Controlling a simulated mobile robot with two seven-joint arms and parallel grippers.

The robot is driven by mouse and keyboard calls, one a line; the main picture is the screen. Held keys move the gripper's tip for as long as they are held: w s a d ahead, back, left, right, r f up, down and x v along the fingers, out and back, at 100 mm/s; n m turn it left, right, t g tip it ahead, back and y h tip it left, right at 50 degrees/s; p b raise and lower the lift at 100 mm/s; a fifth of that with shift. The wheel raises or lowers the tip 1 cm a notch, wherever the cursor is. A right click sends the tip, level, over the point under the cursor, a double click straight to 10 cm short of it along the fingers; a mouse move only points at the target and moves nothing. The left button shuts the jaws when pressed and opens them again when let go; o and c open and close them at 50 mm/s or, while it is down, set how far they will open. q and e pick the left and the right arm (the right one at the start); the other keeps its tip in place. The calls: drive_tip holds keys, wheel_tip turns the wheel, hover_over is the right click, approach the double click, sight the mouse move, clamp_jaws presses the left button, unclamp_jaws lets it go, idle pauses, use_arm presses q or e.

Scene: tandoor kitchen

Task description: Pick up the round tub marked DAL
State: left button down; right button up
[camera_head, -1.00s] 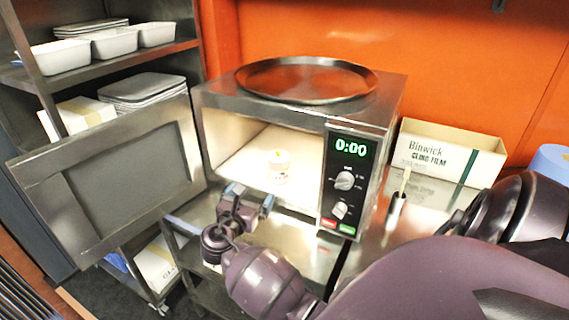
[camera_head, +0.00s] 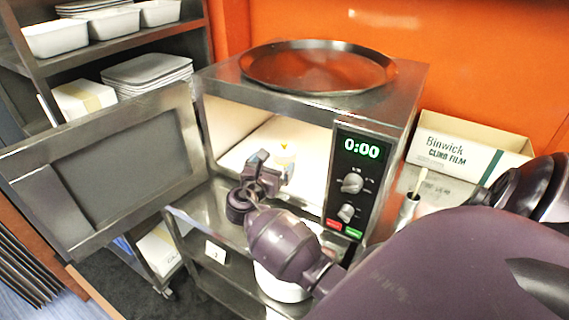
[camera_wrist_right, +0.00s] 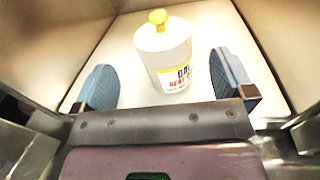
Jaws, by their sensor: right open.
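The round white tub (camera_wrist_right: 160,50) with a yellow knob stands upright inside the open microwave; the right wrist view shows dark and red lettering that looks like DAL on its side. In the head view the tub (camera_head: 284,157) is mostly hidden behind my gripper. My right gripper (camera_head: 272,162) is at the microwave's mouth. In the right wrist view my right gripper (camera_wrist_right: 162,82) is open, its two blue-grey fingers on either side of the tub's near part, with gaps to it. My left gripper is not in view.
The microwave (camera_head: 222,84) has its door (camera_head: 120,180) swung open to the left and a round dark tray (camera_head: 318,68) on top. A cling film box (camera_head: 465,155) stands right. A shelf with white tubs (camera_head: 55,38) is at the left. A white round object (camera_head: 280,285) sits below.

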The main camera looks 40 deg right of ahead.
sight(279, 157)
drive_tip(key=shift+x, duration=3.4)
drive_tip(key=shift+s, duration=0.15)
drive_tip(key=c, duration=1.2)
